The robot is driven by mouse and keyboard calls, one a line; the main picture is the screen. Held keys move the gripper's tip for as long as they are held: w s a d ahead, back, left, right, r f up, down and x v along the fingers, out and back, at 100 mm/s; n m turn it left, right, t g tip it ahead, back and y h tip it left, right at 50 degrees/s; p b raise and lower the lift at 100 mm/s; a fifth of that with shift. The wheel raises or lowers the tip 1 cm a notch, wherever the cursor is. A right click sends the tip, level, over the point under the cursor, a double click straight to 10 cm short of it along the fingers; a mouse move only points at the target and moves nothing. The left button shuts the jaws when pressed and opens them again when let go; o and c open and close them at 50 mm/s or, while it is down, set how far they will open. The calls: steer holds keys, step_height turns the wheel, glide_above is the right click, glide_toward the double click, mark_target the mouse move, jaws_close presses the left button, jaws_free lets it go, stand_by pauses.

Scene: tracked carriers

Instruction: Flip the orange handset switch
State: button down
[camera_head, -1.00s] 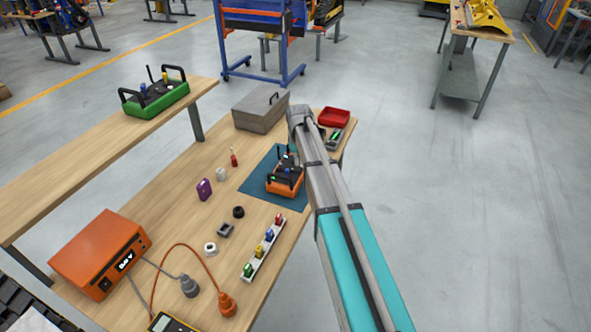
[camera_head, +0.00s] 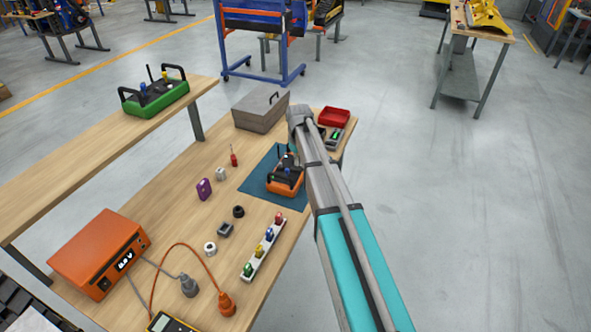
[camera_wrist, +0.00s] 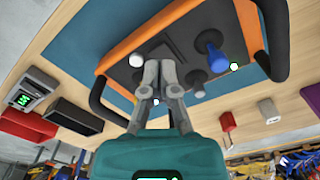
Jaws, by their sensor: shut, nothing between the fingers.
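The orange handset (camera_head: 285,184) lies on a blue mat (camera_head: 258,180) on the bench, partly hidden by my arm in the head view. In the wrist view the handset (camera_wrist: 120,50) fills the upper middle, with an orange rim, dark top face and black handles. A blue joystick (camera_wrist: 212,50) and a white-topped knob (camera_wrist: 136,60) rise from its face. My gripper (camera_wrist: 159,70) is shut and empty, its fingertips over the dark face beside the white-topped knob. The fingers cover part of the face; I cannot make out the switch or tell whether the tips touch anything.
A grey box (camera_head: 262,108) and a red tray (camera_head: 334,117) stand at the bench's far end. A green handset (camera_head: 155,97) sits on the raised shelf. A strip of coloured plugs (camera_head: 264,247), an orange power unit (camera_head: 100,254) and cables occupy the near end.

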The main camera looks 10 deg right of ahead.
mark_target(298, 169)
steer(key=shift+f+b, duration=1.15)
stand_by(1.0)
steer(key=shift+r, duration=0.15)
steer(key=shift+r+p, duration=3.4)
steer(key=shift+p, duration=0.15)
steer(key=shift+s, duration=0.1)
steer(key=s+a+m, duration=0.2)
steer(key=s+m, duration=0.2)
steer(key=s, duration=2.3)
steer(key=shift+m, duration=0.4)
steer(key=shift+a, duration=0.2)
